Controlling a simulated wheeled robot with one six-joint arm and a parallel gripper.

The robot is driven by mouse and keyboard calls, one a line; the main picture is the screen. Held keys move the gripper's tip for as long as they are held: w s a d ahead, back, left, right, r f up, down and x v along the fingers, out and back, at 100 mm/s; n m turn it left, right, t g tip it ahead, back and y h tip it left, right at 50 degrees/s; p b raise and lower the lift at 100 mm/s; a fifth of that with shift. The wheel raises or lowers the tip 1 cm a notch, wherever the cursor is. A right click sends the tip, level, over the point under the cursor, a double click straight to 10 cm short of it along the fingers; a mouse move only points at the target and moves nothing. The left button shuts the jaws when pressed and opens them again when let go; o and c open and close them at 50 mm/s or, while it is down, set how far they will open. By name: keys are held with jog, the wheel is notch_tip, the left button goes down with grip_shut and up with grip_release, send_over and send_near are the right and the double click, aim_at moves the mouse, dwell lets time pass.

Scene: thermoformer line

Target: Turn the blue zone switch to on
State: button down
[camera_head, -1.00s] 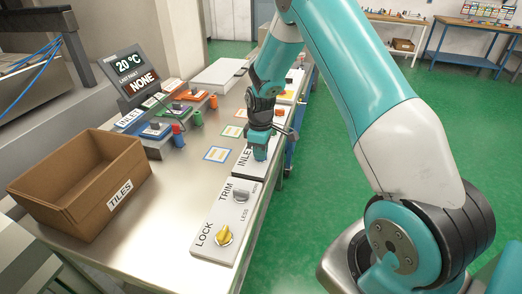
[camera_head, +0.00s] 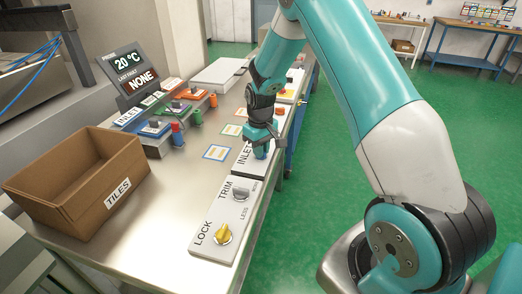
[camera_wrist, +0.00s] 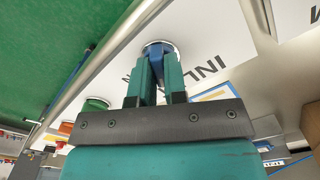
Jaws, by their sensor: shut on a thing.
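The blue zone switch (camera_wrist: 154,58) is a blue knob on a round base on the white panel marked INLET (camera_wrist: 205,62). My gripper (camera_wrist: 155,72) points down at the panel, with one finger on each side of the knob, shut on it. In the head view my gripper (camera_head: 260,153) stands over the INLET panel (camera_head: 243,158) and mostly hides the switch. The lettering by the knob is partly covered, so the marked position cannot be read.
A nearer panel (camera_head: 209,246) holds a yellow LOCK knob (camera_head: 223,234) and a grey TRIM knob (camera_head: 241,194). A cardboard TILES box (camera_head: 62,204) stands at left. Coloured pegs and trays and a display (camera_head: 133,76) are behind. A metal rail (camera_wrist: 100,62) runs beside the panel.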

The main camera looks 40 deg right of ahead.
jog(key=m+b, duration=0.1)
jog(key=m, duration=0.4)
jog(key=shift+w+m, duration=0.1)
jog(key=shift+m, duration=0.2)
jog(key=m, duration=0.5)
jog(key=shift+r+m+b, duration=0.1)
jog(key=shift+m+b, duration=0.2)
jog(key=shift+m, duration=0.1)
jog(key=c, duration=1.2)
grip_release()
jog(key=shift+o, duration=0.2)
notch_tip(320, 180, up, 17)
jog(key=b, duration=0.2)
jog(key=shift+r+b, duration=0.2)
jog(key=shift+b, duration=0.15)
